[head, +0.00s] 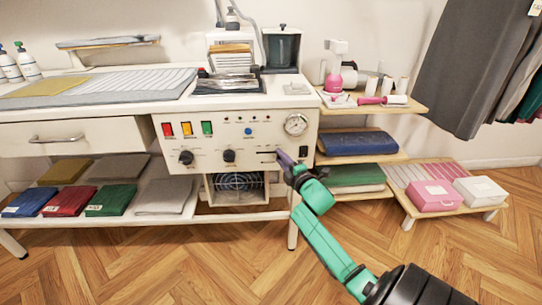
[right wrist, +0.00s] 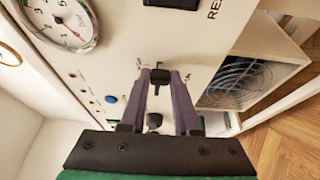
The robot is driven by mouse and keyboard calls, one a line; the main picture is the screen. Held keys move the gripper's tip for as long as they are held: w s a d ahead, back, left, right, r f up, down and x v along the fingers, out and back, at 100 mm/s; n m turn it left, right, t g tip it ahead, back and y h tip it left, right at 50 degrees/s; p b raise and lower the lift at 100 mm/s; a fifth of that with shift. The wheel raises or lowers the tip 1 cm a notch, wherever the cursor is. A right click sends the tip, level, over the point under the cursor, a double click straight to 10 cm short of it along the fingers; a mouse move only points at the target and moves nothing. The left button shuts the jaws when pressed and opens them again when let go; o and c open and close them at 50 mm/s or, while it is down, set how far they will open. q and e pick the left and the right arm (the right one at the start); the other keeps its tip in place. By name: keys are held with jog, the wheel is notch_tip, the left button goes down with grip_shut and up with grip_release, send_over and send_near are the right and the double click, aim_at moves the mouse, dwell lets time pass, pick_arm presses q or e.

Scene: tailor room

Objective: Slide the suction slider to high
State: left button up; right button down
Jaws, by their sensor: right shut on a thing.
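The white control panel (head: 222,141) is on the front of the ironing station in the head view. My right gripper (head: 281,157) reaches its right part, below the pressure gauge, and covers the suction slider there. In the right wrist view, the two purple fingers of my right gripper (right wrist: 161,73) are shut on the small black slider knob (right wrist: 160,77), one on each side. Short dark marks show on the panel beside the fingertips. The high and low labels cannot be read. My left gripper is not in view.
The pressure gauge (head: 296,124) and a black rocker switch (head: 303,151) are close to my right gripper. Two black dials (head: 186,157) and coloured switches (head: 187,128) are farther left. A fan opening (head: 238,187) is below. Shelves with folded cloth (head: 356,142) stand right of the panel.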

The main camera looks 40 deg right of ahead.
jog(key=shift+f, duration=0.1)
jog(key=c, duration=0.6)
grip_release()
jog(key=shift+s+d, duration=0.15)
jog(key=shift+d, duration=0.05)
jog(key=shift+c, duration=0.2)
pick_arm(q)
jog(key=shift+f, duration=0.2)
pick_arm(e)
jog(key=shift+s+a, duration=0.1)
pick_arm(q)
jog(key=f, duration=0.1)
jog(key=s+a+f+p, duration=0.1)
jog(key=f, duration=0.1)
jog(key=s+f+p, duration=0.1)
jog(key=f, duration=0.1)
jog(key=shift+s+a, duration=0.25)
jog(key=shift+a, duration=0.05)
pick_arm(e)
jog(key=v, duration=1.4)
jog(key=shift+s, duration=0.2)
